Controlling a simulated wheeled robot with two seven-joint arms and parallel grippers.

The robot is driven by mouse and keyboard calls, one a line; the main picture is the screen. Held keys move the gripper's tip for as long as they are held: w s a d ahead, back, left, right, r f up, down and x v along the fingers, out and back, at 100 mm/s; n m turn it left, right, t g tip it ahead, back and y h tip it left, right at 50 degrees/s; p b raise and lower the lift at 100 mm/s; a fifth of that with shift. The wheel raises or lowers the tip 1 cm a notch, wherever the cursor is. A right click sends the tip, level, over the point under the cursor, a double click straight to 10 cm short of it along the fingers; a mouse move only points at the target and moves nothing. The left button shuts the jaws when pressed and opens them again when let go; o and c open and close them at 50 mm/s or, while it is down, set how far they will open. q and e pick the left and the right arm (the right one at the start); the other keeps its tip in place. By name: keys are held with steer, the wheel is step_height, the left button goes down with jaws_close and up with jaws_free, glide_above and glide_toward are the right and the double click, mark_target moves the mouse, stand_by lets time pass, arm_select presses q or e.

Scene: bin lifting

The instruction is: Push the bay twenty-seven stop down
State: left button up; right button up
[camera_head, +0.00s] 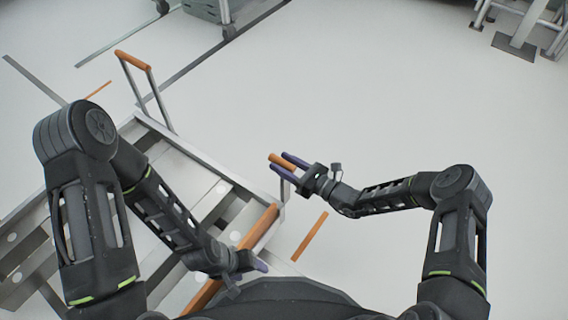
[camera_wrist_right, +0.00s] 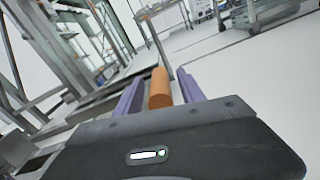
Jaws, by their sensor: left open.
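A short orange bar (camera_head: 281,161) sits on a thin grey post at the right side of the metal frame (camera_head: 190,150); it appears to be a stop, but no bay number is legible. My right gripper (camera_head: 287,163) has its purple fingers on either side of this bar. In the right wrist view the orange bar (camera_wrist_right: 160,88) lies between the fingers, with a gap on each side.
Another orange-topped handle (camera_head: 133,60) stands upright at the frame's far end. A wheeled cart (camera_head: 205,10) is at the top, and a grey metal stand (camera_head: 520,40) at the top right. Orange strips mark the floor. The floor (camera_head: 390,90) right of the frame is clear.

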jaws_close()
stand_by(1.2)
